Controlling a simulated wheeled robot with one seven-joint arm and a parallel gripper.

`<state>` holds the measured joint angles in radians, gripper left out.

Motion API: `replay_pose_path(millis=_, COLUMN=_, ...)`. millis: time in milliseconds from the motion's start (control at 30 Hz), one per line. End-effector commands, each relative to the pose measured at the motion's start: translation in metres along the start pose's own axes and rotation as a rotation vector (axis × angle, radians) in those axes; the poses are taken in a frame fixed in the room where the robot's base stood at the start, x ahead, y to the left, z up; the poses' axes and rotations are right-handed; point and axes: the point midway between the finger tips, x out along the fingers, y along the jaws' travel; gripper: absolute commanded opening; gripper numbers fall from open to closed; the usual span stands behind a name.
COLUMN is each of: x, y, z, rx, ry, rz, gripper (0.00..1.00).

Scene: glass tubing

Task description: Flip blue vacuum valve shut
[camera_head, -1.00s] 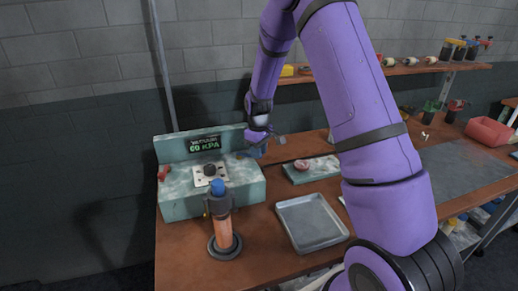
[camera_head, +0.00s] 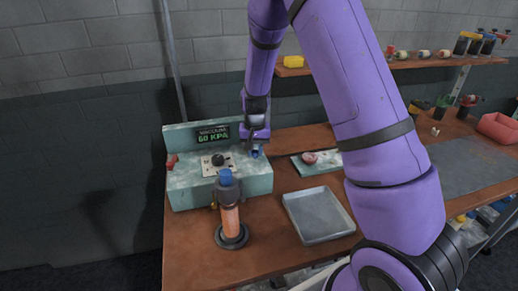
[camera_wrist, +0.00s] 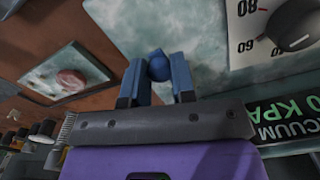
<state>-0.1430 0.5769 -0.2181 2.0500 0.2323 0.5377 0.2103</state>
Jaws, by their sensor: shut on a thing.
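The blue vacuum valve (camera_head: 256,154) is at the right end of the mottled pale-teal vacuum station's top. In the wrist view its rounded blue handle (camera_wrist: 158,66) sits between my two fingers. My gripper (camera_wrist: 157,72) points down at the valve and is shut on the handle; in the head view my gripper (camera_head: 256,146) hides part of it. The station (camera_head: 192,190) has a dark display (camera_head: 213,135) reading 60 KPA in green, and a black dial knob (camera_head: 218,160) on a pale scale plate. The valve's base and exact lever angle are hard to make out.
A red lever (camera_head: 172,161) is at the station's left end. An empty grey metal tray (camera_head: 318,215) and a plate with a red piece (camera_head: 310,158) lie to the right.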

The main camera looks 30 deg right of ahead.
Motion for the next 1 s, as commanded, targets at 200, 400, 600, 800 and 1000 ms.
replay_pose_path(millis=200, x=-0.0006, y=-0.0078, z=0.0021, rx=0.098, ry=0.001, rz=0.000, gripper=0.00)
replay_pose_path(millis=400, x=-0.0006, y=-0.0104, z=0.0026, rx=0.146, ry=0.001, rz=-0.001, gripper=0.00)
replay_pose_path(millis=600, x=-0.0006, y=-0.0114, z=0.0027, rx=0.158, ry=0.002, rz=-0.001, gripper=0.00)
replay_pose_path(millis=800, x=-0.0007, y=-0.0116, z=0.0027, rx=0.158, ry=0.002, rz=-0.002, gripper=0.00)
replay_pose_path(millis=1000, x=-0.0006, y=-0.0116, z=0.0029, rx=0.157, ry=0.002, rz=-0.002, gripper=0.51)
